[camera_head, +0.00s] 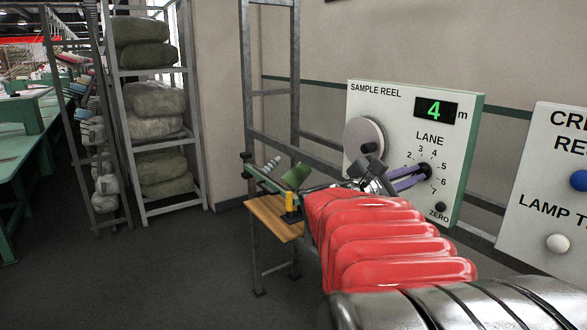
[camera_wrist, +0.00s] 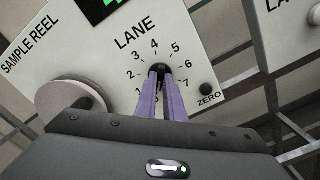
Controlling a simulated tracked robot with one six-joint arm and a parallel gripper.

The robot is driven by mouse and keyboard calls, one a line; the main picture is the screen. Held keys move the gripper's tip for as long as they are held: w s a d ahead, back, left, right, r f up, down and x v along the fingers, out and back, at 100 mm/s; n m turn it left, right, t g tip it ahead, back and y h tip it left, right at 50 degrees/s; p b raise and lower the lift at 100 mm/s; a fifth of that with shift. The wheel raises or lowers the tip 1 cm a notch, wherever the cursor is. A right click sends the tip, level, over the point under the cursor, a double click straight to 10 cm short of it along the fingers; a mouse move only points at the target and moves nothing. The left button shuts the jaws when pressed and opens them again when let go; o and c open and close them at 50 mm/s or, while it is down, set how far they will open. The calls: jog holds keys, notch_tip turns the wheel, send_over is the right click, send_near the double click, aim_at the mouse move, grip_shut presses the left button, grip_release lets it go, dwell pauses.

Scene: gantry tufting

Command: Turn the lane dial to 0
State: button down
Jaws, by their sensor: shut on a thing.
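The lane dial (camera_wrist: 160,68) is a small dark knob on the white SAMPLE REEL panel (camera_head: 370,105), under the word LANE. Numbers 2 to 7 show around it in the wrist view, with a digit at the lower left partly hidden. My gripper (camera_wrist: 167,82) has two purple fingers closed on the knob, one on each side. In the head view my gripper (camera_head: 413,178) reaches the dial from the lower left. The fingers cover most of the knob, so I cannot tell which number it points to.
The panel's display (camera_head: 436,109) reads a green 4 above the dial. A grey reel knob (camera_head: 364,137) is left of the dial, and a black ZERO button (camera_head: 440,207) is below right. A second panel (camera_head: 550,190) with blue and white knobs stands at the right.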

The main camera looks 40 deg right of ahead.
jog(key=shift+f, duration=0.4)
jog(key=c, duration=1.9)
grip_release()
jog(key=shift+r, duration=0.15)
jog(key=shift+o, duration=0.2)
jog(key=shift+r, duration=0.1)
jog(key=w+a, duration=0.2)
jog(key=a, duration=1.1)
jog(key=shift+w+a, duration=0.15)
jog(key=shift+a, duration=0.2)
